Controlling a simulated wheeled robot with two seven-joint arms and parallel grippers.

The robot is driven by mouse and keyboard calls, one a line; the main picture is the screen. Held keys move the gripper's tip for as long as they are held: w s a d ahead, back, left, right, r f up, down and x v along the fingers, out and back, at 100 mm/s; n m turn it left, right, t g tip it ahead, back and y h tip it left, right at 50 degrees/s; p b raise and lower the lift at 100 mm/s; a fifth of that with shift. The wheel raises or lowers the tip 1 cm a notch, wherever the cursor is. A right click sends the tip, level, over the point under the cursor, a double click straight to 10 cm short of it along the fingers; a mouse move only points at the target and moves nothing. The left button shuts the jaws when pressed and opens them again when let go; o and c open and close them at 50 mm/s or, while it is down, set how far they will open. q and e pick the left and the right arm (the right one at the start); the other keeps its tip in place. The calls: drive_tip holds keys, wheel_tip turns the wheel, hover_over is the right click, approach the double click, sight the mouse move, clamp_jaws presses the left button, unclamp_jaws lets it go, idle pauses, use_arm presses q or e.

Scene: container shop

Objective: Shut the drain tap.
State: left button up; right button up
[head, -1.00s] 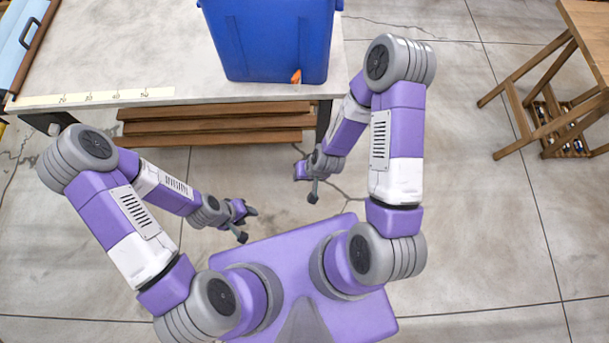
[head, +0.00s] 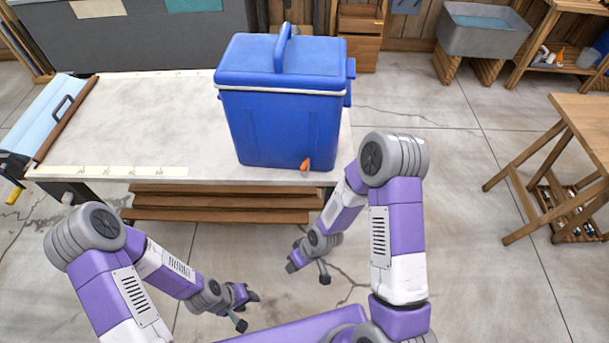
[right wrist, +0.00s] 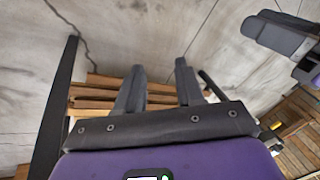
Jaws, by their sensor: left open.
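The drain tap (head: 305,165) is a small orange piece low on the front of the blue cooler (head: 275,125), near its right corner. At this size I cannot tell whether the tap is open or shut. The cooler stands upright at the right end of the workbench with its lid on. My left gripper (head: 245,308) is open and empty, low in front of the bench. My right gripper (head: 307,268) is below and in front of the tap, apart from it. In the right wrist view its two fingers (right wrist: 159,68) are spread with nothing between them.
Wooden planks (head: 220,202) lie beneath. A wooden table (head: 585,125) stands at the right. The floor between is clear.

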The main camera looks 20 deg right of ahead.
drive_tip(key=w+r+n+g+h, duration=0.1)
drive_tip(key=w+r+n+h, duration=0.2)
drive_tip(key=n, duration=0.6)
drive_tip(key=n+t+h+p, duration=0.2)
drive_tip(key=n+t+h, duration=0.55)
drive_tip(key=n, duration=0.65)
approach(304, 163)
drive_tip(key=w, duration=0.2)
drive_tip(key=shift+g, duration=0.35)
drive_tip(key=x, duration=0.2)
drive_tip(key=b+x, duration=0.1)
drive_tip(key=x, duration=0.2)
drive_tip(key=s+x, duration=0.1)
drive_tip(key=x, duration=0.1)
drive_tip(key=shift+w+d+f, duration=0.2)
drive_tip(key=shift+d+f, duration=0.25)
drive_tip(key=shift+c, duration=0.3)
clamp_jaws()
